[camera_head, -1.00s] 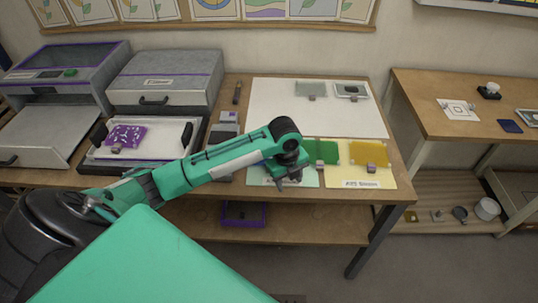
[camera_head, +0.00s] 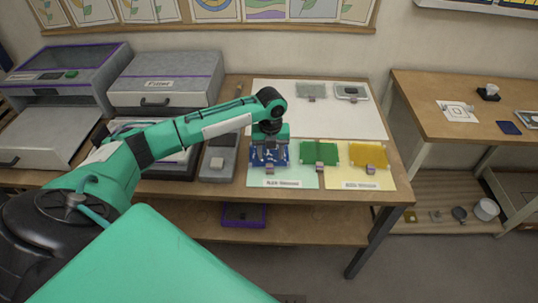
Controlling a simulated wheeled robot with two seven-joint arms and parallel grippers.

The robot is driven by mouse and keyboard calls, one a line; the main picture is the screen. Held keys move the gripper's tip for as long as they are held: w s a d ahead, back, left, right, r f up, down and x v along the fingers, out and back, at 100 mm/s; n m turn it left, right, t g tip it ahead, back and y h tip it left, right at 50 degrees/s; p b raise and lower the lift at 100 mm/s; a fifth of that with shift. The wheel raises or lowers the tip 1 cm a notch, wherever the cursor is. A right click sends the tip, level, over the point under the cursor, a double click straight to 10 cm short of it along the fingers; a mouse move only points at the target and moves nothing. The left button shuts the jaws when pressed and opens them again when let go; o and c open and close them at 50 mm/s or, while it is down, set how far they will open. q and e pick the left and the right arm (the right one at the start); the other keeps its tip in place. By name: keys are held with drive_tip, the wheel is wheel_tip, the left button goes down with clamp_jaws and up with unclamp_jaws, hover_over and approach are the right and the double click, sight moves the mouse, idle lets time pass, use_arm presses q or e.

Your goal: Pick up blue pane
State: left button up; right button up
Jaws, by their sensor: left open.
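The blue pane (camera_head: 270,155) lies on the pale green mat (camera_head: 295,182) at the front of the middle table, with a small grey block at its front edge. My left gripper (camera_head: 269,150) points down right over the blue pane, its two fingers apart. The gripper hides the pane's back part. I cannot tell whether the fingers touch the pane. My right gripper is not in view.
A green pane (camera_head: 319,153) lies close to the right, then a yellow pane (camera_head: 369,154) on the yellow mat (camera_head: 345,180). A white sheet (camera_head: 335,115) with grey pieces is behind. Machines (camera_head: 165,82) stand at the left.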

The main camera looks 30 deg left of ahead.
sight(270, 167)
use_arm(q)
wheel_tip(270, 167, down, 6)
drive_tip(key=shift+s+a+r+p, duration=0.1)
drive_tip(key=shift+r+p, duration=0.1)
drive_tip(key=shift+p, duration=0.7)
drive_tip(key=shift+f, duration=0.2)
drive_tip(key=c, duration=1)
clamp_jaws()
drive_tip(key=shift+r, duration=0.1)
